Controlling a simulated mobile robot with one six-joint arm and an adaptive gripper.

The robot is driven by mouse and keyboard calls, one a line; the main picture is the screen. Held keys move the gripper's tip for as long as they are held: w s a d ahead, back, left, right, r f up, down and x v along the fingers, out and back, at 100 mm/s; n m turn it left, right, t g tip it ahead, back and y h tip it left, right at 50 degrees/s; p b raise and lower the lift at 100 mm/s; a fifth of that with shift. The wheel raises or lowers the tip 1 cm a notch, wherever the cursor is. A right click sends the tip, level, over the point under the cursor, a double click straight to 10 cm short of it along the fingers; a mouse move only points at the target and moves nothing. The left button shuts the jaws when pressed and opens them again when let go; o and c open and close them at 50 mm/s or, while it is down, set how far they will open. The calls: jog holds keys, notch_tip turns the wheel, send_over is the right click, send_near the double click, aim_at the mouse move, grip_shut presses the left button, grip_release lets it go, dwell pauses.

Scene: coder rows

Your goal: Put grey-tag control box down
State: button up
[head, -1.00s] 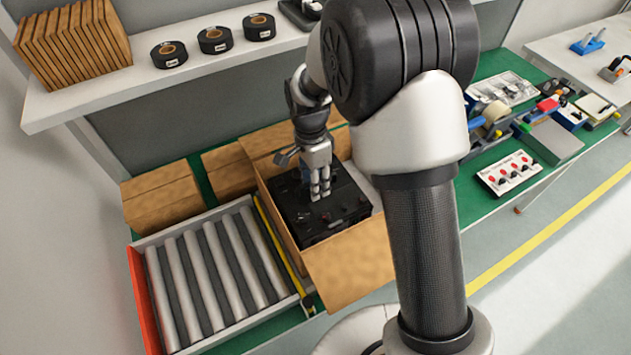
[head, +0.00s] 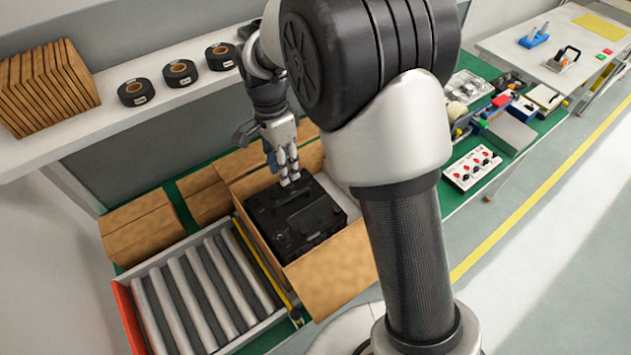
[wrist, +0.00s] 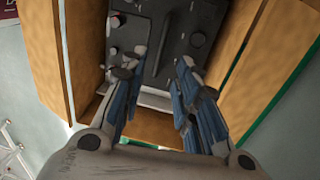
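The black control box (head: 297,222) sits inside an open cardboard box (head: 335,270), with knobs and a raised part on its top face. No grey tag can be made out on it. In the wrist view the control box (wrist: 185,40) lies beyond my fingers, between the cardboard walls. My gripper (head: 289,180) is above the rear part of the control box, pointing down. In the wrist view its blue-grey fingers (wrist: 155,75) are spread apart with nothing held between them. The gap between fingertips and control box is hard to judge.
A roller conveyor (head: 200,290) with a red end is left of the cardboard box. Closed cartons (head: 145,227) stand behind it. A shelf (head: 110,115) above holds tape rolls and cardboard sheets. Tools and a red-button panel (head: 472,168) lie on the green bench to the right.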

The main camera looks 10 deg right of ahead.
jog(key=s+d+r+n+t, duration=0.2)
jog(key=s+d+r+n, duration=0.2)
jog(key=s+r, duration=0.4)
jog(key=s+d+r+n+t, duration=0.2)
jog(key=s+d+r+n, duration=0.2)
jog(key=s+r, duration=0.3)
jog(key=s+d+n+t, duration=0.1)
jog(key=s+d+n, duration=0.1)
jog(key=s+n, duration=0.3)
jog(key=s, duration=0.4)
jog(key=shift+s+f+t+y, duration=0.2)
jog(key=shift+t+y, duration=0.1)
jog(key=shift+t, duration=0.1)
jog(key=shift+d, duration=0.15)
